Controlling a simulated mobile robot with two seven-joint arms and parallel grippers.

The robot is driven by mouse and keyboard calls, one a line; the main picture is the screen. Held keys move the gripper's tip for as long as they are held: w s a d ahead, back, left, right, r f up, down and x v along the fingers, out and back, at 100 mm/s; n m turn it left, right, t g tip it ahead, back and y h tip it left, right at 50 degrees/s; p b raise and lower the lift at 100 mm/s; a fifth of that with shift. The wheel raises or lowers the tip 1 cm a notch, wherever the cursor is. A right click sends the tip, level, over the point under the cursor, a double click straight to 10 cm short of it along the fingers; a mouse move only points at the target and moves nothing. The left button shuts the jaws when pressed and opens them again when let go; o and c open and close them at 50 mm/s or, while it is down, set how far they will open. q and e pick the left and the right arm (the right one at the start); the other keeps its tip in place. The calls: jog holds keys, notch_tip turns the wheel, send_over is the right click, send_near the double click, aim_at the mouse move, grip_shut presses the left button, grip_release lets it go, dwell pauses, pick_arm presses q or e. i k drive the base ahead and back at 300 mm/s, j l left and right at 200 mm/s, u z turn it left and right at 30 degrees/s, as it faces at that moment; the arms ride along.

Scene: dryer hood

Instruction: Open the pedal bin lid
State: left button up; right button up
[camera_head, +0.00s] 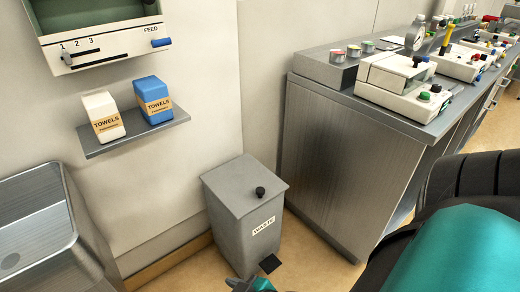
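The grey pedal bin (236,228) stands on the floor against the wall, with a WASTE label on its front. Its flat lid (238,182) is closed and has a black knob (260,191) on top. The black pedal (270,263) sticks out at the bottom front. A small dark and teal tip of mine (255,285) shows at the bottom edge, just in front of the bin and near the pedal. It looks like part of my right gripper, but most is cut off, so its opening is hidden. My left gripper is not in view.
A metal cabinet (335,165) with devices on top stands right of the bin. A grey basin (35,225) is at left. A wall shelf (135,137) holds a white and a blue towel box. A strip of floor is free between bin and cabinet.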

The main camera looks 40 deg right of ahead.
aim_at(243, 184)
jog(key=l+u, duration=0.25)
jog(key=l, duration=1.2)
